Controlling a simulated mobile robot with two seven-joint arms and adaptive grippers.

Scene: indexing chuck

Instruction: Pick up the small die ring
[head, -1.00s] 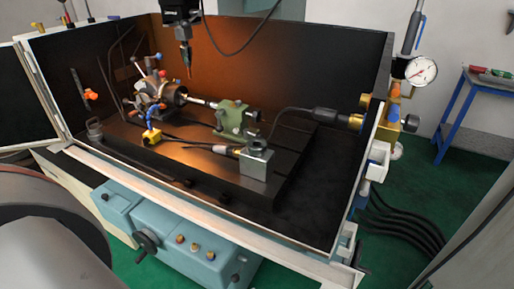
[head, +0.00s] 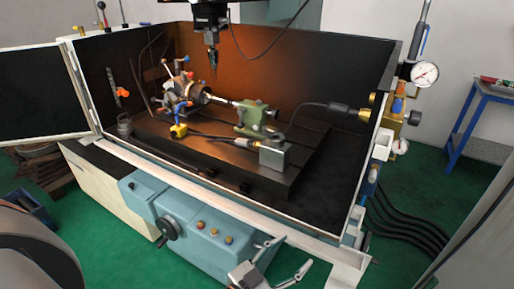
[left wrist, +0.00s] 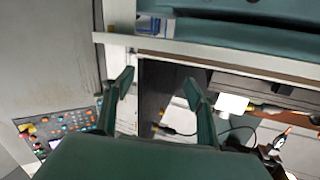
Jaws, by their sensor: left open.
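My left gripper (head: 294,251) is at the bottom of the head view, in front of the machine's front edge, with its two fingers spread and nothing between them. In the left wrist view its fingers (left wrist: 158,86) are apart and empty too. I cannot identify the small die ring for certain. A small dark ring-like shape (head: 274,137) sits on top of a grey block (head: 276,156) on the machine bed, well beyond the gripper; it is too small to tell what it is. My right gripper is not in view.
The open-topped machine enclosure has a front rim (head: 215,203) between my gripper and the dark bed (head: 225,172). A chuck (head: 192,92), a green tailstock (head: 252,117) and cables stand on the bed. An overhead tool (head: 212,50) hangs above. A pressure gauge (head: 425,74) is at the right.

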